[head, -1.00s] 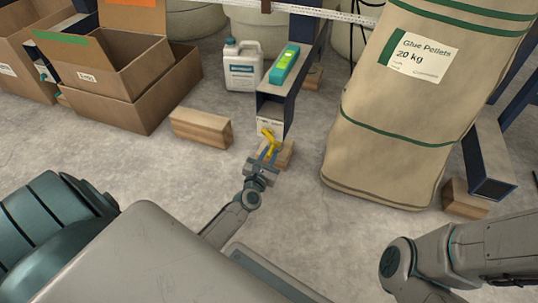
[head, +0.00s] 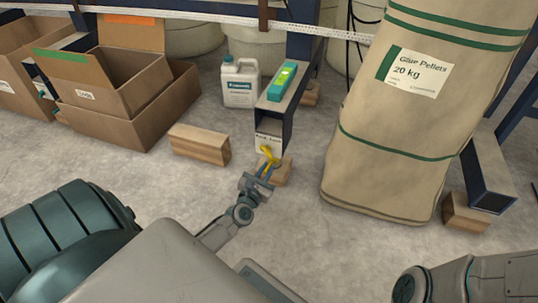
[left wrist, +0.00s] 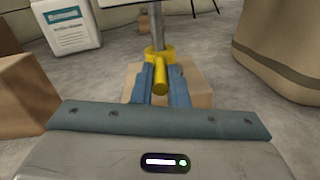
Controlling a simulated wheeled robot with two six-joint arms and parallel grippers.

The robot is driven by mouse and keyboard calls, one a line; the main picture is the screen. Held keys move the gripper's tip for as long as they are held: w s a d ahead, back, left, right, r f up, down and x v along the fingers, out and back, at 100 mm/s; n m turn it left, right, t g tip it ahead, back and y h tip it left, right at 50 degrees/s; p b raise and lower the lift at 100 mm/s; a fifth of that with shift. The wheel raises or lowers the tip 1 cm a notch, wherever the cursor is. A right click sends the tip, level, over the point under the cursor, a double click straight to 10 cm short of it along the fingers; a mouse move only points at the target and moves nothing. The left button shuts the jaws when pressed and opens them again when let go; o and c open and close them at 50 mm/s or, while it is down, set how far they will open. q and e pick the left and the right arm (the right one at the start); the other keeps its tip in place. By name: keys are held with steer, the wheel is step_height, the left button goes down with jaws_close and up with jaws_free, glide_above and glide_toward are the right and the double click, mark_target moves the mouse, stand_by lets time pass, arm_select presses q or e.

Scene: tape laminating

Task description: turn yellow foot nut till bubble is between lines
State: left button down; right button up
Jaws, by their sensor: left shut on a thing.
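The yellow foot nut (head: 268,156) sits low under the front end of the dark blue beam (head: 287,103). In the left wrist view the nut (left wrist: 160,74) is on a grey metal rod (left wrist: 157,24), with a stubby handle facing me. My left gripper (head: 264,172) is shut on this handle; its two blue fingers (left wrist: 160,90) are on either side of it. The teal spirit level (head: 282,82) with a green vial lies on top of the beam. The bubble and lines are too small to make out. My right gripper is out of view; only part of its arm shows.
A wooden block (head: 274,172) lies at the foot, and another (head: 200,144) is to its left. A white jug (head: 241,88) stands behind. A large glue pellet sack (head: 400,130) stands close on the right. Cardboard boxes (head: 110,125) are at left.

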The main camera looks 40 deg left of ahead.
arm_select(q)
steer(key=c, duration=1.4)
jaws_free()
steer(key=shift+c, duration=0.2)
steer(key=shift+s, duration=0.1)
steer(key=p+v, duration=0.2)
steer(key=v, duration=0.8)
steer(key=shift+s, duration=0.35)
